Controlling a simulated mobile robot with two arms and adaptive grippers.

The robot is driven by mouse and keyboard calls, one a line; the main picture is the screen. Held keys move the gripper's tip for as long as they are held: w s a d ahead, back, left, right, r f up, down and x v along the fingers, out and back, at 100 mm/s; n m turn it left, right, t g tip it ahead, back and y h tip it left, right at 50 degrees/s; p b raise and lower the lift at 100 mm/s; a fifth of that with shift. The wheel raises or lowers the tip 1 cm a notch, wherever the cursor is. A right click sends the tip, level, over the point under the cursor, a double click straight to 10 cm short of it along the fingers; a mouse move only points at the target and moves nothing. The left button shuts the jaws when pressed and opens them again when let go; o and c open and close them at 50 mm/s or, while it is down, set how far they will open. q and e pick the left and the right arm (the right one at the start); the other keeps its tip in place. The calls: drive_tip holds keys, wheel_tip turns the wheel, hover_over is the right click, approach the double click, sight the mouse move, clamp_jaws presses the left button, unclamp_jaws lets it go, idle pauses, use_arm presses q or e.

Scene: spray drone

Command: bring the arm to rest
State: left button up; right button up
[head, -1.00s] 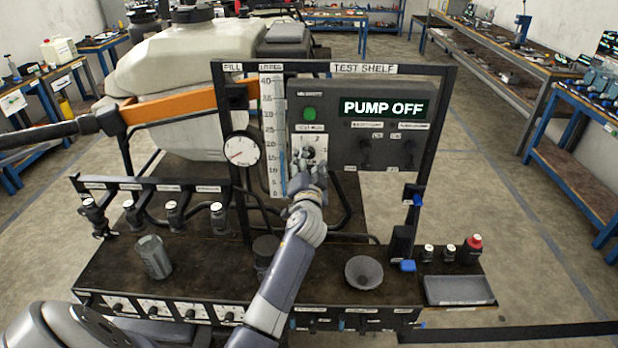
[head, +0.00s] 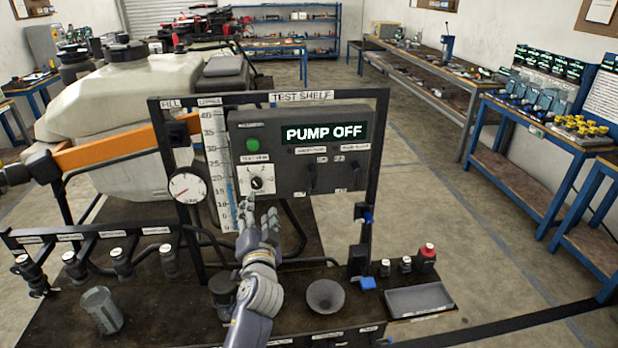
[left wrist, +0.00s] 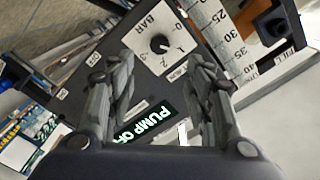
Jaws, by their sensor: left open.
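My left gripper (head: 258,216) is open and empty in the head view, in front of the test shelf panel, just below its rotary knob (head: 256,183). The left wrist view shows the two fingers (left wrist: 160,95) spread apart with nothing between them; the knob (left wrist: 159,43) lies beyond the fingertips with a gap in the picture. The panel's display (head: 323,133) reads PUMP OFF. A green button (head: 252,145) sits at the panel's upper left. My right gripper is not in view.
The black shelf frame (head: 382,130) surrounds the panel. A gauge (head: 187,187) and a ruled scale (head: 218,165) stand left of it. On the dark bench are a grey cup (head: 102,310), a funnel (head: 325,296), small bottles and a grey tray (head: 419,299). Open floor lies to the right.

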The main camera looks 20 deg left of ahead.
use_arm(q)
drive_tip(key=s+d+f+n+g+h, duration=0.1)
drive_tip(key=s+d+f+g+h, duration=0.15)
drive_tip(key=s+f, duration=0.4)
drive_tip(key=s+d+f+n+g+h, duration=0.1)
drive_tip(key=s+d+f+g+h, duration=0.15)
drive_tip(key=s+f, duration=0.4)
drive_tip(key=s+d+f+m+g+h, duration=0.1)
drive_tip(key=s+d+f+g+h, duration=0.2)
drive_tip(key=s+d, duration=0.5)
drive_tip(key=s+d+f+g+h, duration=0.2)
drive_tip(key=s+d+f+g, duration=0.15)
drive_tip(key=s, duration=0.85)
wheel_tip(320, 180, down, 29)
drive_tip(key=s+g+b, duration=0.1)
drive_tip(key=g+b, duration=0.1)
drive_tip(key=b, duration=0.1)
drive_tip(key=s+a+f+b, duration=0.2)
drive_tip(key=s+a+f, duration=0.1)
drive_tip(key=s+f, duration=1.4)
wheel_tip(320, 180, down, 3)
drive_tip(key=shift+s+a+r+m+g+b, duration=0.15)
drive_tip(key=shift+s+m+g+b, duration=0.1)
drive_tip(key=shift+m+g+b, duration=0.15)
